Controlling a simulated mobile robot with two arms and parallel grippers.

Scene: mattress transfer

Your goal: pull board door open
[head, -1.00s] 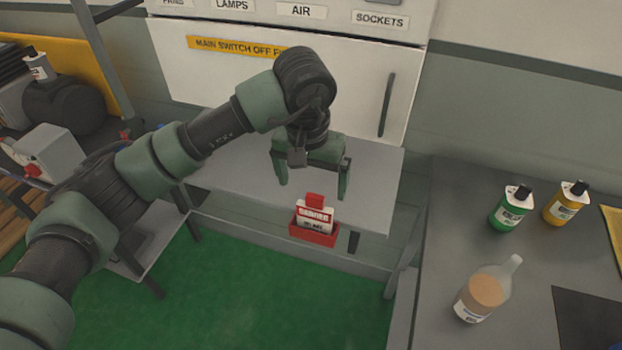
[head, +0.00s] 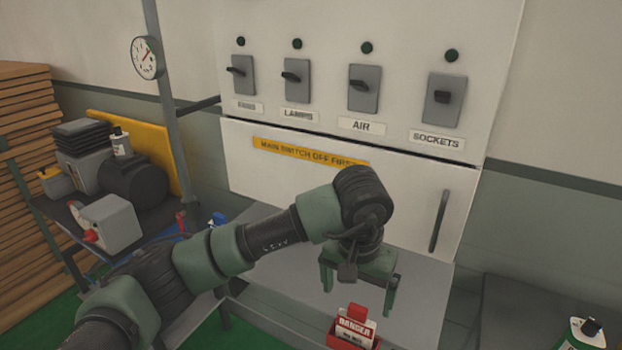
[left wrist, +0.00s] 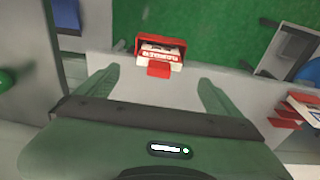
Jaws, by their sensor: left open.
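The board door (head: 407,200) is a white panel below the row of switches, with a yellow strip reading "MAIN SWITCH OFF FIRST". It looks shut. Its dark vertical handle (head: 439,220) is near the right edge. My left gripper (head: 358,287) is open and empty, pointing down in front of the door, to the left of and lower than the handle. In the left wrist view its two fingers (left wrist: 158,92) are spread apart, with the red holder of danger tags showing beyond them. My right gripper is not in view.
Above the door are several switches (head: 364,88) labelled fans, lamps, air and sockets. A grey shelf (head: 415,300) juts out below the door, with a red tag holder (head: 352,329) at its front. A cluttered rack (head: 150,215) stands left, a bench (head: 520,315) right.

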